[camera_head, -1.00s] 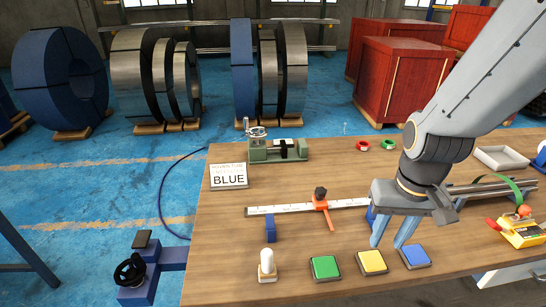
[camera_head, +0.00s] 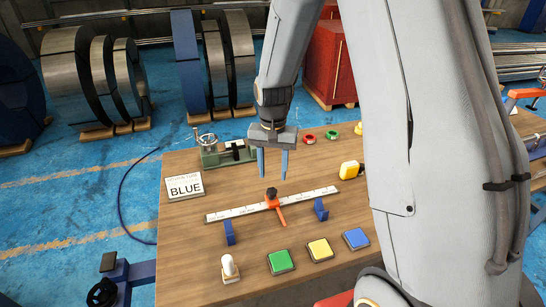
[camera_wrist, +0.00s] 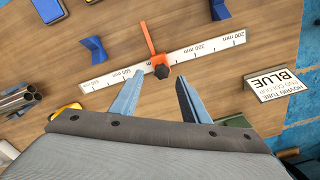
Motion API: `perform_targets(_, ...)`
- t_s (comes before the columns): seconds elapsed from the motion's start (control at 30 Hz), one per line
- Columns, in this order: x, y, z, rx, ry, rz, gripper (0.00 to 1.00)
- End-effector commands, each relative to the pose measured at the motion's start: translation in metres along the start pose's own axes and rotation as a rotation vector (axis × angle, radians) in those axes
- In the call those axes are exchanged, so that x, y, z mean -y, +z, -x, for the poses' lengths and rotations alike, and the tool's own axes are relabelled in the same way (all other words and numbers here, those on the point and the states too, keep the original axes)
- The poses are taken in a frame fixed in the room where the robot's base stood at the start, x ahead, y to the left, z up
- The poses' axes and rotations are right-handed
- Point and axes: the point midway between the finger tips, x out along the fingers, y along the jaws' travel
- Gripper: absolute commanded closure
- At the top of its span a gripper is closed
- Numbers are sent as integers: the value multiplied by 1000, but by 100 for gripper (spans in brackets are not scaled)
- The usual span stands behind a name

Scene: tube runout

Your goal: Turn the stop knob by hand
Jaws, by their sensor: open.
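Blue supports (camera_head: 229,232) (camera_head: 321,209) stand near the ruler's ends. Green (camera_head: 281,262), yellow (camera_head: 320,249) and blue (camera_head: 356,238) pads lie in front. A white-topped post (camera_head: 229,267), a BLUE sign (camera_head: 184,186) and a green fixture (camera_head: 220,155) stand left.

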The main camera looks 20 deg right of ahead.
Motion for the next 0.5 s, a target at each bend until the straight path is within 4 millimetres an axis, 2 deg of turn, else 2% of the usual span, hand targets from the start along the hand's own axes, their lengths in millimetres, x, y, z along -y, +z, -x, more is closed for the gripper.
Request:
perform_targets(0.17,6,-14,-2,10,6,-62,58)
perform_targets(0.5,6,-17,-29,10,6,-73,58)
